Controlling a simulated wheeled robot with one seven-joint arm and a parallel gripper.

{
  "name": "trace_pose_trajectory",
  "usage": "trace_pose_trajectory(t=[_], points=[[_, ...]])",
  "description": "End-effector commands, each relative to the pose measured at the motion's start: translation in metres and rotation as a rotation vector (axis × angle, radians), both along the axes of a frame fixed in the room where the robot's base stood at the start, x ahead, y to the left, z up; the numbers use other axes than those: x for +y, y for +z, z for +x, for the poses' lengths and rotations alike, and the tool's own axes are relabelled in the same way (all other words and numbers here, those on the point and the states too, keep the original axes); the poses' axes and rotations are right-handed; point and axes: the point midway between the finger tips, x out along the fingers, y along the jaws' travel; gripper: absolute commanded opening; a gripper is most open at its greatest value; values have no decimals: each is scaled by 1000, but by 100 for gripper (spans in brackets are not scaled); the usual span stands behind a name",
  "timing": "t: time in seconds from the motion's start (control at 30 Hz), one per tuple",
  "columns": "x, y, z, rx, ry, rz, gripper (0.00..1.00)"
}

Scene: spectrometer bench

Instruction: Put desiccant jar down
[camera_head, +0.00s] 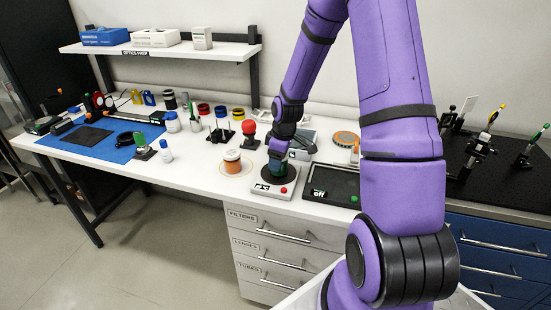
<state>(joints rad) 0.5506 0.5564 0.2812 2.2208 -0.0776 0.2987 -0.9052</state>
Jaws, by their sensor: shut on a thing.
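My gripper (277,152) points down over a small white bench device (266,189) with a dark round top and a red button on its front. It is shut on a small dark green jar (278,169), which I take as the desiccant jar. The jar is upright at the device's top; whether its base touches that surface is too small to tell. The fingers hide part of the jar.
A dark tray (333,184) lies right. A red-topped item (249,130) stands behind left. A blue mat (80,146) with instruments covers the left bench. The front strip between is clear.

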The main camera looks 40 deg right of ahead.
Motion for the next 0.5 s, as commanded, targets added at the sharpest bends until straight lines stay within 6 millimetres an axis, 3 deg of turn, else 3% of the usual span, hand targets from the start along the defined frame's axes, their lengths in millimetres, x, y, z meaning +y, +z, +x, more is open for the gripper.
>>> trace_pose_trajectory(t=[0.13, 0.17, 0.27, 0.5], points=[[0, -3, 0, 1, 0, 1, 38], [0, -3, 0, 1, 0, 1, 66], [0, -3, 0, 0, 0, 0, 89], [0, -2, 0, 0, 0, 0, 90]])
